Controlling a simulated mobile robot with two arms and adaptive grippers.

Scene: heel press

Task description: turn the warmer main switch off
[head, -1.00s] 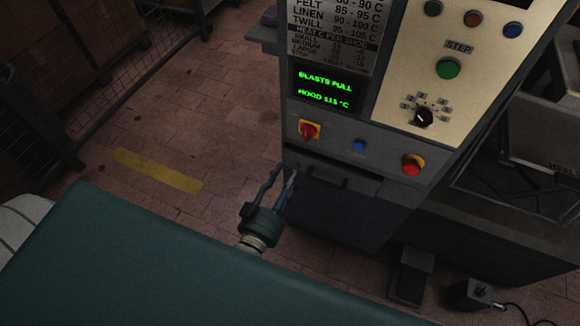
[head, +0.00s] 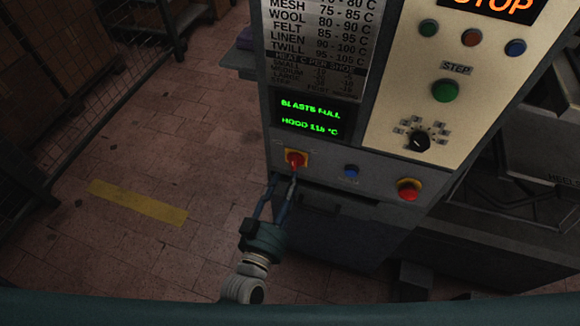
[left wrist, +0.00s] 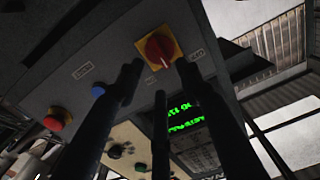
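The main switch looks to be the red rotary knob on a yellow plate (head: 296,159), low on the front of the machine's panel, left of a blue button. In the left wrist view the fingers (left wrist: 157,80) reach toward the knob from below, with a gap that seems small. Contact cannot be told. My right gripper is in neither view.
The lit display (head: 308,117) reads "BLASTS FULL" and a hood temperature near 115 °C. A blue button (head: 351,171) and a red button on a yellow base (head: 408,189) sit right of the knob. A dial (head: 418,140) is above. Open floor (head: 130,160) lies left.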

